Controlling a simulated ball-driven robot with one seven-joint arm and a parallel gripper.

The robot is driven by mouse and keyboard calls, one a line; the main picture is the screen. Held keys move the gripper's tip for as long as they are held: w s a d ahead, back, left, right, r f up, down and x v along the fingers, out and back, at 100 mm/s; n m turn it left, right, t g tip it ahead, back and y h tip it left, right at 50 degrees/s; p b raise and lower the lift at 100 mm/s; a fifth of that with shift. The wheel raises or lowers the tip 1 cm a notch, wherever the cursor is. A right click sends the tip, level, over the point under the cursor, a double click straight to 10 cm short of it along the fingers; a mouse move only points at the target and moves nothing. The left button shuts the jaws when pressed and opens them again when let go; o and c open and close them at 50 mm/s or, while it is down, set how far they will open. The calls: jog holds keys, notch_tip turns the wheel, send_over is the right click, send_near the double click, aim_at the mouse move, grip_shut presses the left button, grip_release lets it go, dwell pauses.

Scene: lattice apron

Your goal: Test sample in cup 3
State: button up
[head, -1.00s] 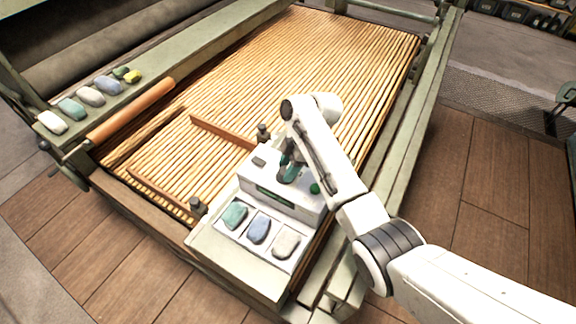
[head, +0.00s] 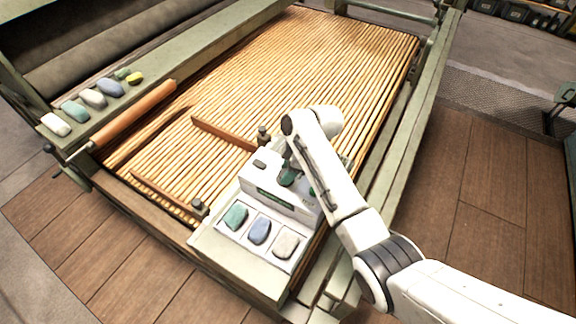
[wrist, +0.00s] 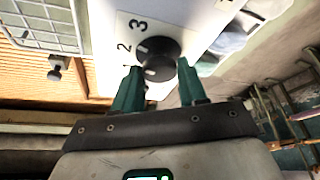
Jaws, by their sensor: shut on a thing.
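A white tester box (head: 272,190) with a green display stands on the near edge of the slatted bed. Its black dial (wrist: 160,58) has the numbers 1, 2 and 3 beside it in the wrist view. Pale marks show on the dial's left part; I cannot tell which number it points at. My gripper (wrist: 160,85) has its teal fingers on either side of the dial, shut on it. In the head view my gripper (head: 288,176) is at the box's top, and my arm hides the dial. Teal (head: 236,216), blue (head: 260,231) and beige (head: 286,244) samples lie in the box's front tray.
Several coloured stones (head: 94,98) lie on the green rail at the left. An orange roller (head: 132,110) and brown wooden bars (head: 222,133) lie near the bed's left side. Dark pegs (head: 263,135) stand close to the box. Wooden floor (head: 470,190) is open at the right.

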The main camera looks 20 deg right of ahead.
jog(key=m+t+p, duration=0.1)
jog(key=m, duration=0.1)
jog(key=m+h+p, duration=0.1)
jog(key=m+p, duration=0.1)
jog(key=m, duration=0.1)
jog(key=shift+s+a+r+m+t, duration=0.1)
jog(key=shift+s+a+m+t, duration=0.05)
jog(key=shift+m+t, duration=0.2)
dwell(0.4)
jog(key=o, duration=1.1)
jog(key=shift+c, duration=0.2)
jog(key=v, duration=1)
jog(key=shift+s+r, duration=0.2)
jog(key=shift+r, duration=0.1)
